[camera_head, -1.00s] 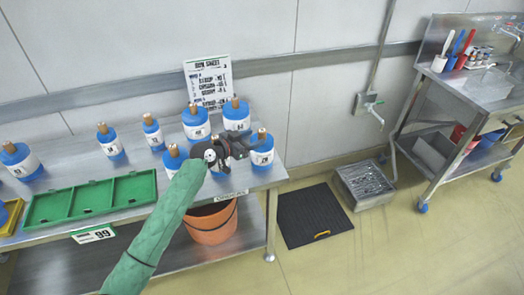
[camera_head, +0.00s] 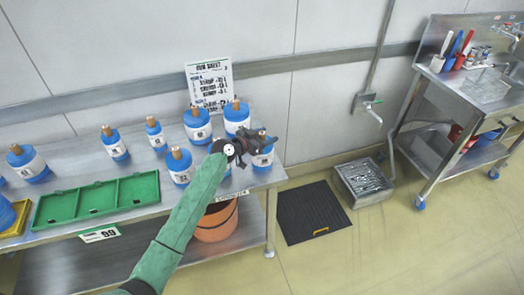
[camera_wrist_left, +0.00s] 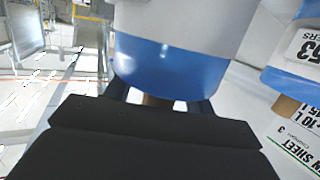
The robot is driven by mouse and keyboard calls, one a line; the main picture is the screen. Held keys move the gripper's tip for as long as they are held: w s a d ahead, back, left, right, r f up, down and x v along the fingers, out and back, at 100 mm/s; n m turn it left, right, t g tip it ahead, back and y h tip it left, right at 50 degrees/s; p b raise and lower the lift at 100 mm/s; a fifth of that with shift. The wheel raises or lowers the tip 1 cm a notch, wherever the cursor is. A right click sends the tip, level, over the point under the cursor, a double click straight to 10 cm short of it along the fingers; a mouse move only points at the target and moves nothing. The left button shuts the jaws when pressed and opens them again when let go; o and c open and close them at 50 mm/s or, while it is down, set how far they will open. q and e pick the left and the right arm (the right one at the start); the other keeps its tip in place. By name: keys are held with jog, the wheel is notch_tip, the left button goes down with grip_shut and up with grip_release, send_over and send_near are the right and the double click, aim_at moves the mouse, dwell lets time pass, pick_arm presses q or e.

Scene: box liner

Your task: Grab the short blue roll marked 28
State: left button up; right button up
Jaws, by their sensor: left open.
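Several blue rolls with white label bands and brown cores stand on the steel table. My left gripper (camera_head: 258,140) is open at the top of the right-end roll (camera_head: 263,158), partly covering it. In the left wrist view this roll's blue end (camera_wrist_left: 170,70) and pale band fill the upper middle. Its brown core shows between my two fingers (camera_wrist_left: 158,100). Its number is not readable. Other rolls stand close by: one at the front (camera_head: 180,170), two behind (camera_head: 197,127) (camera_head: 237,118). A short, thin roll (camera_head: 155,135) stands further left. My right gripper is not in view.
A green tray (camera_head: 97,182) lies left on the table, with more rolls behind it. A printed sheet (camera_head: 209,84) stands at the back by the wall. An orange bucket (camera_head: 217,222) is below. Another roll labelled 53 (camera_wrist_left: 290,85) is close in the left wrist view.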

pick_arm(q)
jog(key=shift+c, duration=0.2)
grip_shut()
dwell(1.3)
